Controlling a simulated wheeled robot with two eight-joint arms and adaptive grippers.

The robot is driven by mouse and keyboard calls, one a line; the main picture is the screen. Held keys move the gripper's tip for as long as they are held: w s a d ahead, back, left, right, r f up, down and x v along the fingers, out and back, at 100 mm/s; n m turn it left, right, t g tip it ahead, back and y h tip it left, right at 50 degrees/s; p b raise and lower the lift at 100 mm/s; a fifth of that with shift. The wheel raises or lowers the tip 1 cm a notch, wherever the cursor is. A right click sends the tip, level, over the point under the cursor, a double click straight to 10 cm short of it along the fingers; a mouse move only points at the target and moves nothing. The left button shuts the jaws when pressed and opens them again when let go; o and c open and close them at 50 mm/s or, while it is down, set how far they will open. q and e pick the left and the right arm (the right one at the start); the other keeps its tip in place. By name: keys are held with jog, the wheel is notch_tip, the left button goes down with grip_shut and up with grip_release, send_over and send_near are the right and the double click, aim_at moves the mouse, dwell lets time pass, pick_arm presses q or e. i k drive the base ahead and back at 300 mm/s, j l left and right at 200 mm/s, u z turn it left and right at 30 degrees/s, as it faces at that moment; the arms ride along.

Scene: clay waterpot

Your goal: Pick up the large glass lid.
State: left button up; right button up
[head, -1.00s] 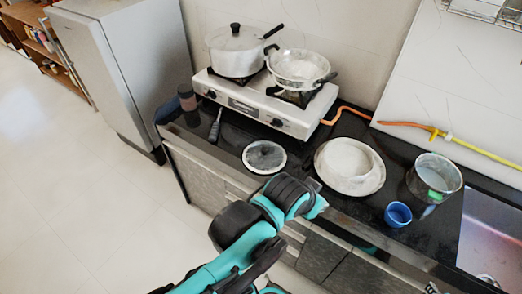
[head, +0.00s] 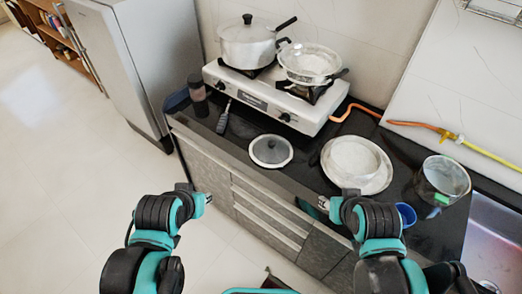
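The glass lid (head: 271,151) lies flat on the black counter in front of the stove. It is round, with dark see-through glass, a pale rim and a dark knob. My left gripper (head: 205,199) is in front of the cabinet, left of and nearer than the lid, and apart from it. My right gripper (head: 323,204) is at the counter's front edge, right of and nearer than the lid, also apart from it. Both grippers look empty, but their fingers are too small to tell open from shut.
A white plate with a bowl (head: 357,161) stands right of the lid. A metal pot (head: 443,181) and a blue cup (head: 405,214), partly behind my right arm, are farther right. The stove (head: 270,97) holds a lidded pot (head: 247,43) and a pan (head: 310,62). A bottle (head: 198,95) stands left.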

aim_at(270, 151)
jog(key=z, duration=0.4)
jog(key=l+z, duration=0.15)
jog(key=z, duration=0.25)
jog(key=i+z, duration=0.1)
jog(key=z, duration=0.75)
jog(key=k+j, duration=0.1)
jog(key=j, duration=1.2)
jog(key=u, duration=0.05)
